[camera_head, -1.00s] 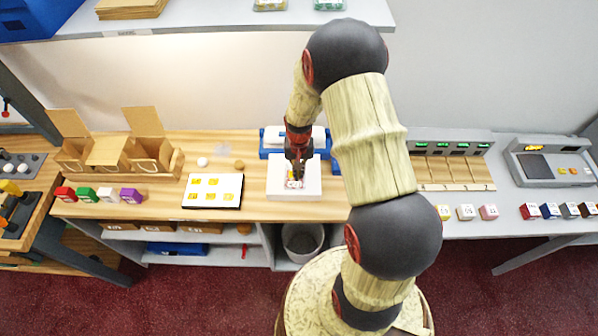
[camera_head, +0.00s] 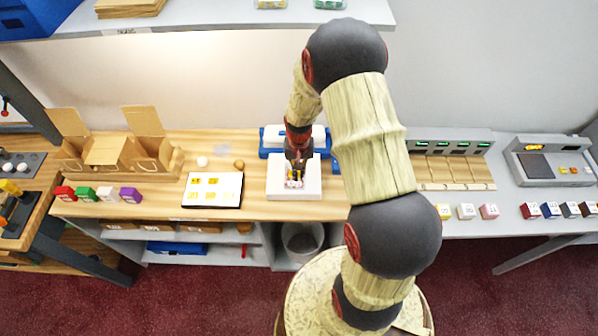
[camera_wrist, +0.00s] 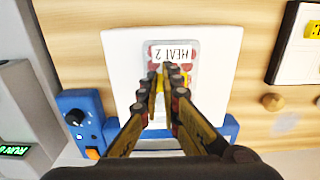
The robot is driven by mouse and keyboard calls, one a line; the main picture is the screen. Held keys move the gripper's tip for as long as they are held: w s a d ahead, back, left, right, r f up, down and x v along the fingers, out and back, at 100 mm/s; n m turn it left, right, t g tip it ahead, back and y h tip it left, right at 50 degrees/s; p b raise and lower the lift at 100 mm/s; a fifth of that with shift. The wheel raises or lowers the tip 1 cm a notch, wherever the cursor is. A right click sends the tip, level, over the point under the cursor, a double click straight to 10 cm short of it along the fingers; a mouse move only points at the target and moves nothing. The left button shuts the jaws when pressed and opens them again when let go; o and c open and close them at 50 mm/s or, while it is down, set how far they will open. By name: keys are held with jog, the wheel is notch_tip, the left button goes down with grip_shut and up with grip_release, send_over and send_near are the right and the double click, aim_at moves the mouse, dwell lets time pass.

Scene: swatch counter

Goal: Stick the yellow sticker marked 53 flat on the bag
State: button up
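The bag (camera_wrist: 184,57) is a clear pouch with dark red contents and a white label reading "HEAT 2". It lies flat on a white block (camera_head: 275,187) in the middle of the counter, and the block also shows in the wrist view (camera_wrist: 125,75). My gripper (camera_wrist: 166,72) points down over the bag, its fingertips close together just below the label. In the head view my gripper (camera_head: 296,178) partly covers the bag.
A white sheet (camera_head: 226,203) with several yellow stickers lies left of the block. A blue device (camera_head: 270,153) stands behind the block. A small wooden knob (camera_head: 239,164) and a white one (camera_head: 202,161) stand at left. Open cartons and coloured cubes are farther left.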

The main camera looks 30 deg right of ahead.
jog(key=o, duration=0.3)
notch_tip(320, 180, up, 17)
jog(key=p, duration=0.3)
dwell(0.9)
jog(key=shift+c, duration=0.2)
